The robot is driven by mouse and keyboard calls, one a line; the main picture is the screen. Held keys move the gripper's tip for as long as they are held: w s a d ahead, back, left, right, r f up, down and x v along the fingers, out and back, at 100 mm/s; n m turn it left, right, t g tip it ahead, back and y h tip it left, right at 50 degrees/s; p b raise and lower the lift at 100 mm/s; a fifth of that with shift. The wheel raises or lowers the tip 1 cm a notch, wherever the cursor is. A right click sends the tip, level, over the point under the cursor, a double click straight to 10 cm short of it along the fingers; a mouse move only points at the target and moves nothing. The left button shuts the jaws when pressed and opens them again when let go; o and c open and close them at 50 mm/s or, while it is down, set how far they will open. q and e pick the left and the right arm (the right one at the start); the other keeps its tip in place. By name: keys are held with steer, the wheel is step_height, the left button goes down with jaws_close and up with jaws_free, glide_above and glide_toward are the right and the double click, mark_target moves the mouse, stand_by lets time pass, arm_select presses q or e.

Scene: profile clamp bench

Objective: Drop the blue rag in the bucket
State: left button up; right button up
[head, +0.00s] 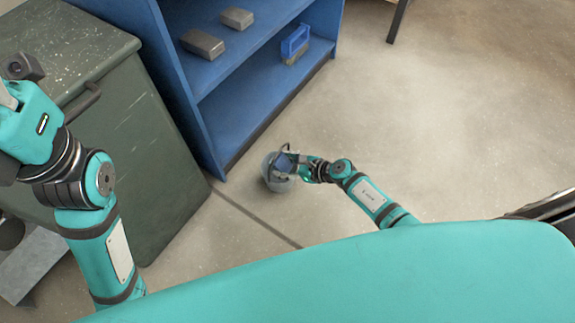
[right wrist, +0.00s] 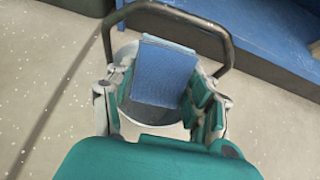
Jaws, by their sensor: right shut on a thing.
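The blue rag (right wrist: 162,74) is between the fingers of my right gripper (right wrist: 160,88), which is shut on it. In the head view the rag (head: 284,161) is a small dark blue patch at the tip of my right gripper (head: 290,166). The grey bucket (head: 272,180) stands on the floor under the rag. In the right wrist view the bucket's pale rim (right wrist: 126,52) and inside show around and below the rag, and a dark handle arches behind it. The gap between rag and bucket bottom cannot be judged. My left arm is at the left; its fingers are not visible.
A blue shelf unit (head: 215,78) stands behind the bucket, holding grey blocks (head: 202,43) and a blue-handled brush (head: 295,42). A dark green cabinet (head: 140,150) stands at the left. The concrete floor (head: 450,110) to the right is clear.

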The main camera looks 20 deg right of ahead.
steer(key=o, duration=1.1)
steer(key=shift+d, duration=0.15)
steer(key=shift+s+d+r, duration=0.2)
steer(key=shift+s, duration=0.05)
steer(key=v, duration=1.1)
steer(key=shift+s, duration=0.2)
